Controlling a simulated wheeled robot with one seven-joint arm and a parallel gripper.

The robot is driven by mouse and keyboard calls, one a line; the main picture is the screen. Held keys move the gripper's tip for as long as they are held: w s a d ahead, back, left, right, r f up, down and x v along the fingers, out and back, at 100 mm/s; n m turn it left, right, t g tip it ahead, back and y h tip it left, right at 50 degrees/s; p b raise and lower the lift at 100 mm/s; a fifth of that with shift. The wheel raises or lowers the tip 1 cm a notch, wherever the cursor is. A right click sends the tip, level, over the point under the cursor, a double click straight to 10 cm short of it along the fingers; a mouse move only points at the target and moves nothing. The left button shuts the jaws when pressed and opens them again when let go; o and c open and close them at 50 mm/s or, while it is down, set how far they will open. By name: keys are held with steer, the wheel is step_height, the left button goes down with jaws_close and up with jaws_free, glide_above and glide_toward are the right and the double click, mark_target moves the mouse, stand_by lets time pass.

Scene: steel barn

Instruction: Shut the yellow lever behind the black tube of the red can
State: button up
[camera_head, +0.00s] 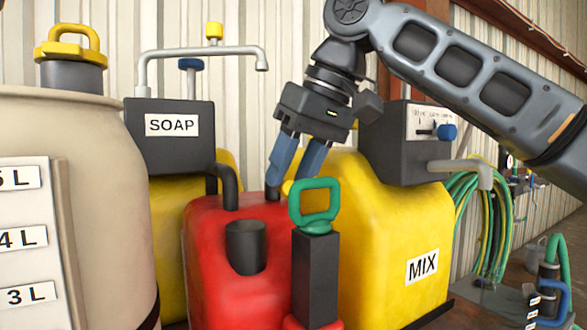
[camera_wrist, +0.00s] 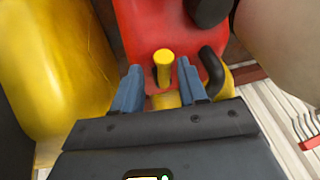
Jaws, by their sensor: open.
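The red can (camera_head: 208,275) stands in the middle of the head view, with a curved black tube (camera_head: 229,186) on its top. In the wrist view the red can (camera_wrist: 145,22) is at the top and the black tube (camera_wrist: 213,68) is right of centre. The yellow lever (camera_wrist: 163,66) sticks up from the can's top, left of the tube. My gripper (camera_head: 289,184) is over the back of the can's top, pointing down. In the wrist view my gripper (camera_wrist: 159,78) is open, its blue fingers either side of the lever. I cannot make out the lever clearly in the head view.
A green handle (camera_head: 315,205) on a black post stands in front of the can. The yellow MIX can (camera_head: 390,240) is to the right, the SOAP box (camera_head: 170,155) behind left, and a beige barrel (camera_head: 100,190) at left. Hoses (camera_head: 490,230) hang at right.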

steer(key=shift+c, duration=0.4)
jaws_close()
steer(key=shift+r, duration=0.1)
steer(key=shift+s+a+r+m+p, duration=0.15)
steer(key=shift+m+p, duration=0.35)
steer(key=shift+p, duration=0.65)
steer(key=shift+s+a+f+m+t+p, duration=0.1)
steer(key=shift+f+m+t+p, duration=0.1)
steer(key=shift+m+t+p, duration=0.2)
steer(key=shift+o, duration=0.4)
jaws_free()
